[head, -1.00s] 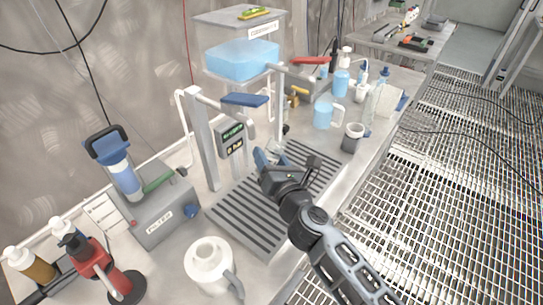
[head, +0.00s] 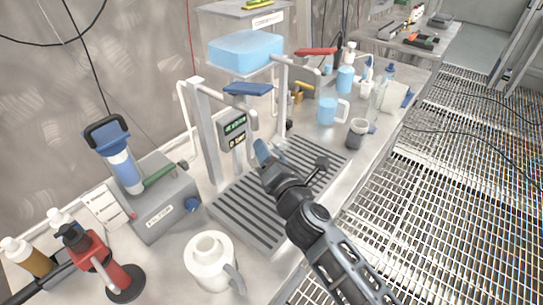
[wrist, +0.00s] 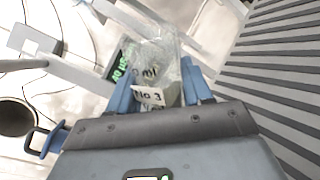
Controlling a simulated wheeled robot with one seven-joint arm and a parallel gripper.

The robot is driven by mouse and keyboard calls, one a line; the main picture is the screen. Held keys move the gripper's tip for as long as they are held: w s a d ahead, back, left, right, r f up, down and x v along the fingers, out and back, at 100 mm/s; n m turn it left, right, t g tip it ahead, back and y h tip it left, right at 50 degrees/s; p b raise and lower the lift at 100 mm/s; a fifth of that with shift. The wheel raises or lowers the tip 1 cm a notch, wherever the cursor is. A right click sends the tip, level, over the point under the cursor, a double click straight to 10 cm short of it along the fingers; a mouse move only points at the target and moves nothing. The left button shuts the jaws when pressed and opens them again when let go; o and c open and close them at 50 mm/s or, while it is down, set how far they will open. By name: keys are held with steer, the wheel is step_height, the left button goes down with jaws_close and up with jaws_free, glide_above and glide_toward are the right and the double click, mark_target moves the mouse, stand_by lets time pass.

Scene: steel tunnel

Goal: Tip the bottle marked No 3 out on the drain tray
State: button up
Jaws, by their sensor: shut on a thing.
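My gripper (head: 268,154) is over the slatted grey drain tray (head: 240,221), toward its far left side, in the head view. In the wrist view, its two blue fingers (wrist: 160,86) are shut on a clear bottle (wrist: 158,57) with a white label reading "No 3". The bottle's far end points away from my wrist. In the head view the bottle is small and mostly hidden by the fingers, so I cannot tell its exact tilt or whether liquid is leaving it. The tray's slats (wrist: 272,75) run along the right of the wrist view.
A post with a green-lit display (head: 234,128) stands close behind my gripper. A white jug (head: 211,262) stands near the tray's front left. A grey cup (head: 357,134) and a blue mug (head: 331,111) stand to the right.

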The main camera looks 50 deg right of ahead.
stand_by(0.4)
steer(key=shift+f+m+b, duration=0.35)
steer(key=shift+m+b, duration=0.3)
steer(key=shift+m, duration=0.35)
steer(key=shift+w+a+m, duration=0.1)
steer(key=shift+m, duration=0.3)
steer(key=shift+f+m+b, duration=0.35)
steer(key=shift+m+b, duration=0.35)
steer(key=shift+m, duration=0.5)
